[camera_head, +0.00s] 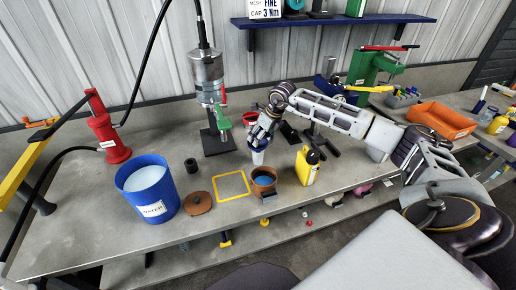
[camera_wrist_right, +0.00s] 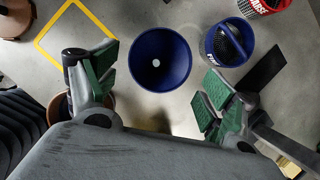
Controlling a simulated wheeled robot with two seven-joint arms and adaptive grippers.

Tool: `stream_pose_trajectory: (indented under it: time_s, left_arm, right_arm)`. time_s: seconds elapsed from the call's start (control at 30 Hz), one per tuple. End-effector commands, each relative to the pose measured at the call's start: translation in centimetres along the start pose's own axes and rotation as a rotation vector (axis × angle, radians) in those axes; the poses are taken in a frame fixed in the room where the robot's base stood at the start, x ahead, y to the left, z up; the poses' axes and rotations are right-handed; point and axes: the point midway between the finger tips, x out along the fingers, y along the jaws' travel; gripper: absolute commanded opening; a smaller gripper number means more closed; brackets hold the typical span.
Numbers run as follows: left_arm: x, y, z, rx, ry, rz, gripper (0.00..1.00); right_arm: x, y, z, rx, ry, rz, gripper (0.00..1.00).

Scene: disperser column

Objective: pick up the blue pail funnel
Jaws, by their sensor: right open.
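The blue pail funnel (camera_wrist_right: 160,60) is a dark blue round bowl with a small pale hole at its centre. In the right wrist view it lies ahead of and between the green-padded fingers of my right gripper (camera_wrist_right: 160,82). The gripper is open, with a gap on both sides of the funnel. In the head view my right gripper (camera_head: 262,127) is over the middle of the bench and hides much of that spot. My left gripper is not in view.
In the head view, a brown pot (camera_head: 264,187), yellow bottle (camera_head: 307,167), yellow square outline (camera_head: 231,187), blue water bucket (camera_head: 150,190) and column stand (camera_head: 218,143) surround the gripper.

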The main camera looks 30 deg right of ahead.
Motion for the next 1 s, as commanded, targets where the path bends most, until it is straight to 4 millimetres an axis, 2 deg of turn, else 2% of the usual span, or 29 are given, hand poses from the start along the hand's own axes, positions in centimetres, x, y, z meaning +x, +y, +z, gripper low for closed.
stream_pose_trajectory:
  time_s: [0.23, 0.43, 0.63, 1.0]
  left_arm:
    - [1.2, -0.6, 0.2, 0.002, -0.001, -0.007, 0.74]
    - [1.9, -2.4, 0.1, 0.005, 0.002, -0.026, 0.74]
    - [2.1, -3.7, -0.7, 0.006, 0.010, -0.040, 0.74]
    - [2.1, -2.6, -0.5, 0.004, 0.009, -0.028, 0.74]
  right_arm:
    - [2.7, -0.1, -0.2, 0.000, 0.001, 0.001, 0.83]
    - [4.2, -0.1, -0.2, 0.000, 0.001, 0.001, 0.83]
    - [4.7, -0.1, -0.1, -0.001, 0.000, 0.001, 0.83]
    - [4.6, -0.2, -0.1, 0.000, 0.000, 0.000, 0.83]
